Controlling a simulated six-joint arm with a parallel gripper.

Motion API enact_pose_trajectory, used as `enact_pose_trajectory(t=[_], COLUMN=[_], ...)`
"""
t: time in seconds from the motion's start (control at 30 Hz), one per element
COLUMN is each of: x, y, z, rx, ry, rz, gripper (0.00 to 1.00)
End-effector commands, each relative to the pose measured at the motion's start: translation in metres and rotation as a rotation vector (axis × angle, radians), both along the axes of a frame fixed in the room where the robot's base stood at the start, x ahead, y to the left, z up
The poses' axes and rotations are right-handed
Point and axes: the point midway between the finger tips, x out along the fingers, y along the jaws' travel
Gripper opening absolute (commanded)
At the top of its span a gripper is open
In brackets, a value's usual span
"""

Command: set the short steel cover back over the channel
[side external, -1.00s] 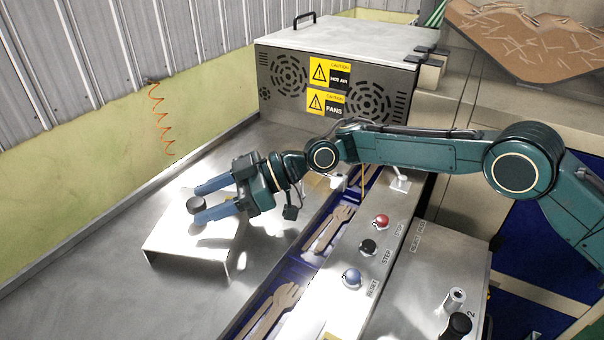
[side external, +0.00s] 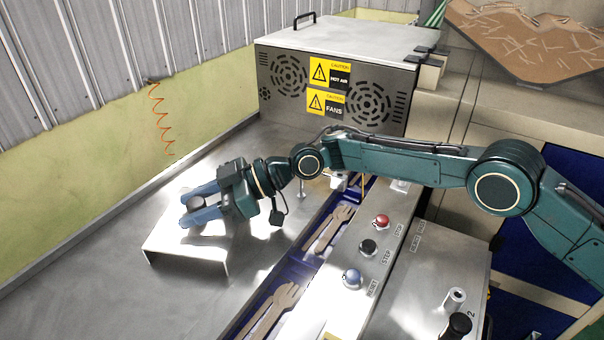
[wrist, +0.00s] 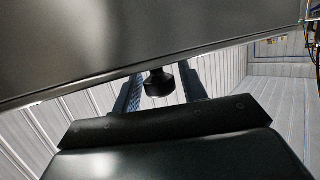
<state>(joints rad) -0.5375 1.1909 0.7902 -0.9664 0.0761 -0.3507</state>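The short steel cover (side external: 185,246) stands on the steel table left of the channel, with a dark round knob (side external: 196,202) on top. My gripper (side external: 187,209) is open, its two blue fingers on either side of the knob. In the wrist view, the knob (wrist: 159,83) sits between the fingers with a gap on both sides, and the cover's grey surface (wrist: 120,45) fills the top left. The blue channel (side external: 311,262) is open here, with wooden forks (side external: 330,228) lying in it.
A steel box with caution labels (side external: 330,70) stands at the back. A rail with red, black and blue buttons (side external: 367,246) runs along the channel's right side. The steel table (side external: 90,290) is clear at the front left.

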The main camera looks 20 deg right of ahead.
Motion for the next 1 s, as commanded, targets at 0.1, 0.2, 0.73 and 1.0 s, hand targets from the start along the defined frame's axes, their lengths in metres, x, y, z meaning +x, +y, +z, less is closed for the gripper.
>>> enact_pose_trajectory(t=[0.1,0.2,0.73,1.0], x=[0.000,0.000,0.000,0.000], y=[0.000,0.000,0.001,0.000], z=[0.000,0.000,0.012,0.042], rx=[0.000,0.000,0.008,0.008], ry=[0.000,0.000,-0.006,-0.009], rz=[0.000,0.000,0.001,0.001], gripper=[0.18,0.00,0.00,0.00])
